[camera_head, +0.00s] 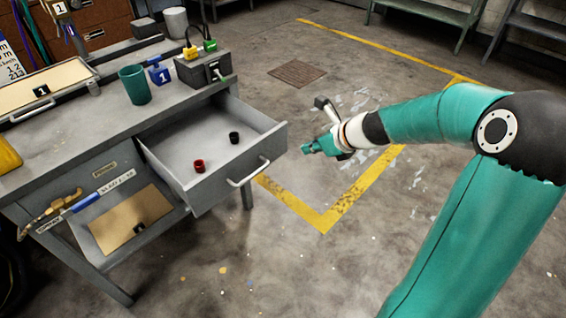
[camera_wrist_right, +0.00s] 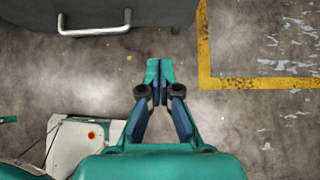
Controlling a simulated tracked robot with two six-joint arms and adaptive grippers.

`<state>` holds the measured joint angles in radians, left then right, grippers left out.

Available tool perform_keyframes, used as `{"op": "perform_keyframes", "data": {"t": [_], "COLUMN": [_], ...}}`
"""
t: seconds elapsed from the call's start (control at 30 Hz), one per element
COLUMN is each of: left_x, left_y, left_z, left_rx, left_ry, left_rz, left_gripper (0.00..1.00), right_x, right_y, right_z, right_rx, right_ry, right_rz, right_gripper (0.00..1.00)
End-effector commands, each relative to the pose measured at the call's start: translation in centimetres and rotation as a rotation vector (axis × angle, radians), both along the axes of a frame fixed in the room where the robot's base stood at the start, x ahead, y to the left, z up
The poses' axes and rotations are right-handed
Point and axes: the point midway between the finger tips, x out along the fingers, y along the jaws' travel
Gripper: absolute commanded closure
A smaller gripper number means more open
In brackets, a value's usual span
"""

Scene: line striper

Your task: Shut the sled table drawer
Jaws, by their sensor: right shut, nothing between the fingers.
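The drawer (camera_head: 228,184) is pulled out of the grey sled table (camera_head: 60,142). It holds a small red object (camera_head: 199,166) and a small black object (camera_head: 234,137). A pale bar handle (camera_head: 249,174) is on its front. In the right wrist view the drawer front (camera_wrist_right: 45,12) and its handle (camera_wrist_right: 94,24) show at the top left. My right gripper (camera_head: 306,148) is to the right of the drawer, apart from it. The right wrist view shows this gripper (camera_wrist_right: 159,66) shut and empty above the floor. My left gripper is not in view.
On the table stand a teal cup (camera_head: 134,85), a grey box with connectors (camera_head: 202,68) and a blue tag block (camera_head: 159,74). An open lower shelf (camera_head: 130,222) is under the table. The floor right of the drawer is clear, with yellow lines (camera_head: 340,205).

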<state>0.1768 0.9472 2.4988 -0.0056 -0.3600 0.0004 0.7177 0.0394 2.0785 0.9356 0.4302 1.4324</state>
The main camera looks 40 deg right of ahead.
Motion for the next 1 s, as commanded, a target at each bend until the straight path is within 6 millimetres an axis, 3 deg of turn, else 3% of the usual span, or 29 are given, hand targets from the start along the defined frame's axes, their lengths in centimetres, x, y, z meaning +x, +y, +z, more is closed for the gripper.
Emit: {"op": "perform_keyframes", "data": {"t": [0.1,0.27,0.7,0.77,1.0], "left_x": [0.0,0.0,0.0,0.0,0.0], "left_y": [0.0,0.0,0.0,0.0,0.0], "left_z": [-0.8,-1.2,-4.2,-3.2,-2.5], "left_rx": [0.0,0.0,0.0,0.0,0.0], "left_ry": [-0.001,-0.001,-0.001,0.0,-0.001], "left_rz": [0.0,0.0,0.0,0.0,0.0], "left_gripper": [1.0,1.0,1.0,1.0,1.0], "right_x": [-0.4,0.6,6.6,7.7,10.1], "right_y": [-0.8,-0.7,-0.2,-0.1,0.1], "right_z": [-1.0,-2.1,-8.3,-7.5,-7.7], "right_rx": [-0.005,-0.003,-0.005,-0.006,-0.006], "right_ry": [0.004,0.007,0.008,0.006,0.008], "right_rz": [-0.021,-0.02,-0.017,-0.016,-0.018], "right_gripper": [1.0,1.0,1.0,1.0,1.0]}}
